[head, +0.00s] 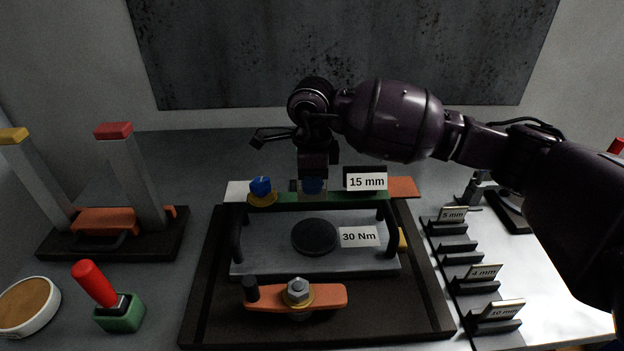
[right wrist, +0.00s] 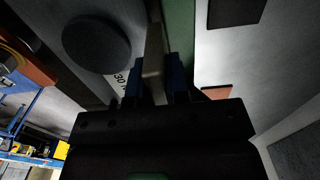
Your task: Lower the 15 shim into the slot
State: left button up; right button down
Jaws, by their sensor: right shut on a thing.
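My right gripper (head: 313,184) reaches over the back edge of the dark fixture tray (head: 205,290). In the right wrist view its blue fingertips (right wrist: 154,82) are shut on a thin grey-tan shim (right wrist: 153,50), seen edge-on. The shim runs between the grey plate and a green strip (right wrist: 179,35). I cannot tell how far it is down in the slot, as the gripper hides that spot. A "15 mm" label (head: 366,181) stands just right of the gripper. My left gripper is not in view.
The grey plate (head: 270,258) has two black handles, a black disc (head: 314,237) and a "30 Nm" label (head: 359,237). An orange clamp (head: 325,297) is in front. Labelled shim holders (head: 480,275) stand right. A red-handled tool (head: 94,285) and an orange-based stand (head: 105,222) are left.

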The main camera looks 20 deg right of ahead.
aim_at(312, 199)
jog(key=shift+f+b, duration=0.85)
jog(key=shift+f, duration=1.2)
dwell(0.7)
jog(key=shift+r, duration=0.25)
jog(key=shift+r+p, duration=0.8)
jog(key=shift+r, duration=0.8)
jog(key=shift+f+b, duration=0.75)
jog(key=shift+f, duration=1.15)
dwell(1.2)
jog(key=c, duration=1)
grip_release()
